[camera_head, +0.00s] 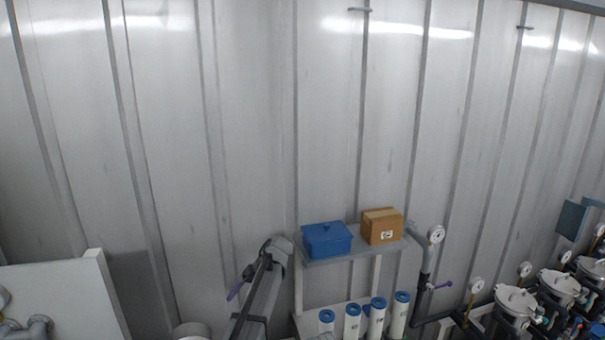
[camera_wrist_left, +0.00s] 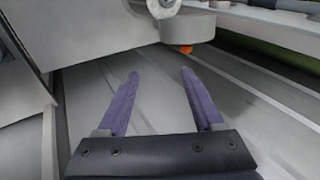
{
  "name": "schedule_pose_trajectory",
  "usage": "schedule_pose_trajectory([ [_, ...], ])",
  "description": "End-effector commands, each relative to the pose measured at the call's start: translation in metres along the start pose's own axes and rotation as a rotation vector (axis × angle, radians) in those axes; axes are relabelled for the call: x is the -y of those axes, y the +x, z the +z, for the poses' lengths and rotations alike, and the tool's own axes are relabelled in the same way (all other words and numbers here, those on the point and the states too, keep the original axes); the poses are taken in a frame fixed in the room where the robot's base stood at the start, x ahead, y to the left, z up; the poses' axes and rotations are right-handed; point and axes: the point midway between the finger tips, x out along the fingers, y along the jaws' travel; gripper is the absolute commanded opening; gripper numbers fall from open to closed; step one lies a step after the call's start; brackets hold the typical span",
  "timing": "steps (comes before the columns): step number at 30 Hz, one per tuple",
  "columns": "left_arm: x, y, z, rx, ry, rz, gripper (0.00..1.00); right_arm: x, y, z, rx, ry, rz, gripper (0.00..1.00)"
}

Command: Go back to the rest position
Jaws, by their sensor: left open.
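My left gripper (camera_wrist_left: 160,74) shows in the left wrist view with its two purple fingers spread wide apart. It is open, and nothing is between the fingers. A pale grey panelled surface lies beyond the fingertips. My right gripper is not in view.
In the head view, a shelf (camera_head: 325,256) carries a blue box (camera_head: 327,239) and a cardboard box (camera_head: 382,226). Several white cylinders stand below. Metal vessels (camera_head: 516,303) with gauges stand at right. In the wrist view, a grey box-like body (camera_wrist_left: 85,30) is close at upper left.

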Motion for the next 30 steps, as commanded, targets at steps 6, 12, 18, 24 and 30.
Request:
schedule_pose_trajectory([
  [6,-0.013,0.012,0.032,0.004,0.045,0.034,0.68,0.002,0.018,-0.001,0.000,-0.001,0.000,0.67],
  [12,-0.030,0.025,0.072,0.009,0.106,0.081,0.68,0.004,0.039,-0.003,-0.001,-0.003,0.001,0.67],
  [18,-0.052,0.045,0.133,0.014,0.201,0.155,0.68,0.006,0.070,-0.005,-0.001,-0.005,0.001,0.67],
  [24,-0.083,0.079,0.230,0.016,0.351,0.269,0.68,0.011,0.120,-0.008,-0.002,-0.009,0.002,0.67],
  [30,-0.109,0.112,0.338,0.011,0.532,0.410,0.68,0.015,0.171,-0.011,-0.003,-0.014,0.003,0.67],
])
